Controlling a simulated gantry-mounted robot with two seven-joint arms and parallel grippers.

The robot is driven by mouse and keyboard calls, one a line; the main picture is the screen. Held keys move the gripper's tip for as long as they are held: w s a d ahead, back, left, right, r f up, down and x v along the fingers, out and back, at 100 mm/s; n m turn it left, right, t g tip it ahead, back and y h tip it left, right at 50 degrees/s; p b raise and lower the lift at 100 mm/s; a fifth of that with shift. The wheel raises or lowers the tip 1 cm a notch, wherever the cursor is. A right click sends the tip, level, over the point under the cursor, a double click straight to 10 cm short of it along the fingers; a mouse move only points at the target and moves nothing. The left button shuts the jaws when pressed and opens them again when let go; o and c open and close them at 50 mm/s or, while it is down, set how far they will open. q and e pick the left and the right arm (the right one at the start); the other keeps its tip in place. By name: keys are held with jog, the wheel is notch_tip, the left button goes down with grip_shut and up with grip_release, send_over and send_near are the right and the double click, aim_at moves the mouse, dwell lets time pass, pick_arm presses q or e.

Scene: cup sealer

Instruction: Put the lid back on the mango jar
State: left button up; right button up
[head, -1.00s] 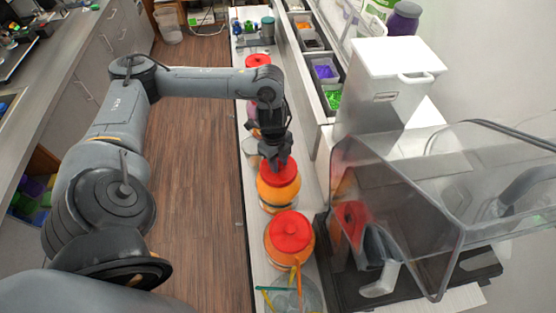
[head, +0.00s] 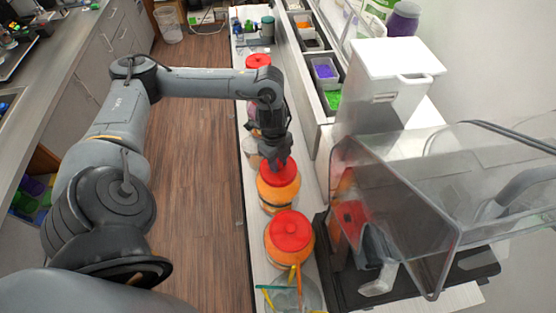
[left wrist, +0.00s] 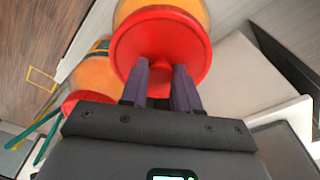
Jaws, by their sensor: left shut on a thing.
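My left gripper (head: 275,163) is shut on the knob of a red lid (head: 278,175). The lid is at the top of an orange jar (head: 278,195), which I take to be the mango jar. In the left wrist view, the two fingers (left wrist: 161,75) close on the knob of the red lid (left wrist: 190,35), and the orange jar (left wrist: 190,8) shows behind it. The lid covers the jar's mouth; I cannot tell whether it is fully seated. My right gripper is not in view.
A second orange jar (head: 273,254) with a red lid (head: 290,230) stands nearer, beside a clear cup (head: 305,293) with straws. Another red-lidded jar (head: 258,61) stands farther back. A clear bin (head: 440,215) and a white container (head: 385,90) stand to the right.

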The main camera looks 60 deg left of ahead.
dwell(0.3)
pick_arm(q)
jog(key=o, duration=1.6)
jog(key=shift+r, duration=0.1)
jog(key=shift+r+p, duration=2.25)
jog(key=shift+r, duration=1.15)
jog(key=shift+c, duration=0.5)
